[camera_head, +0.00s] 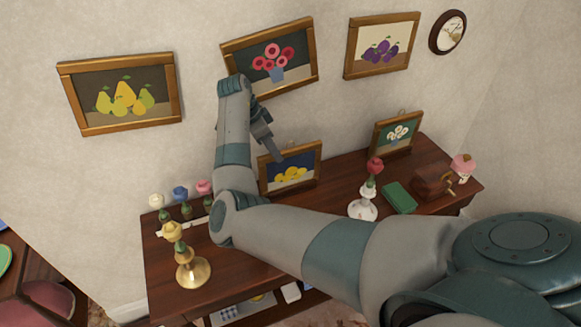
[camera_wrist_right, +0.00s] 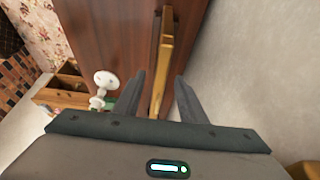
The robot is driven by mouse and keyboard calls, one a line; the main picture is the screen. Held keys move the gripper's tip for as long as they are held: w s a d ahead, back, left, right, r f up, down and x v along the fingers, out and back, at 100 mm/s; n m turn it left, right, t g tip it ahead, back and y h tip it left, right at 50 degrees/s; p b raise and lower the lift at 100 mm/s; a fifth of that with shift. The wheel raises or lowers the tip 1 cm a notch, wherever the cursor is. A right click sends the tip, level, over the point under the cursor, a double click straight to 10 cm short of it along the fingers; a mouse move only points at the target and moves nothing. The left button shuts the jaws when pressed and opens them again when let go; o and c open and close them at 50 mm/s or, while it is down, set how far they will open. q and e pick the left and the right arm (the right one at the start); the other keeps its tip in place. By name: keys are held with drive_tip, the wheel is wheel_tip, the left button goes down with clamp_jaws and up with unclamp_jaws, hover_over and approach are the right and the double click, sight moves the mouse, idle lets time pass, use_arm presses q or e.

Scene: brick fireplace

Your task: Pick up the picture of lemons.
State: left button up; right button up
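The picture of lemons (camera_head: 290,174), yellow fruit on dark blue in a wooden frame, stands on the dark wooden table (camera_head: 325,182), close to the wall. My right gripper (camera_head: 272,150) is above its upper left part and hides a little of the top edge. In the right wrist view the fingers (camera_wrist_right: 160,95) are apart, and the golden edge of a frame (camera_wrist_right: 164,65) shows between them. I cannot tell whether the fingers touch it. My left gripper is not in view.
A smaller flower picture (camera_head: 397,133) stands to the right. A white candlestick (camera_head: 363,206), green book (camera_head: 399,198) and wooden box (camera_head: 433,182) are right of the lemons; a brass candlestick (camera_head: 193,270) is left. Pears (camera_head: 122,95), red flowers (camera_head: 272,60) and plums (camera_head: 382,46) hang above.

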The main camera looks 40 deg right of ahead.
sight(290, 166)
drive_tip(key=shift+p+x, duration=0.55)
drive_tip(key=shift+x, duration=1)
drive_tip(key=shift+r, duration=0.1)
clamp_jaws()
